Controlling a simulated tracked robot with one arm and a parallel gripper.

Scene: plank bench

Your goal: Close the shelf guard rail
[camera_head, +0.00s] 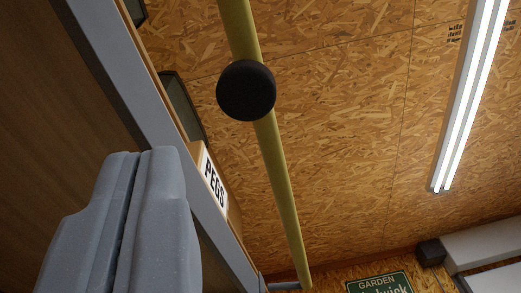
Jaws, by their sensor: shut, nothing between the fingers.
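The guard rail (282,190) is a yellow bar running from the top of the view down to the bottom middle. A round black knob (246,90) sits on it in the upper part. The rail stands apart from the grey shelf edge (150,105), with a gap between them. Near the bottom a short grey piece (285,286) lies between shelf and rail. My gripper (143,155) is at the lower left, its two grey fingers together and empty. It appears in front of the shelf edge, left of and below the knob, not touching the rail. The rail's upper end is out of view.
A lit tube lamp (468,95) hangs on the chipboard ceiling (345,130). A green garden sign (380,284) is at the bottom. The space right of the rail looks clear.

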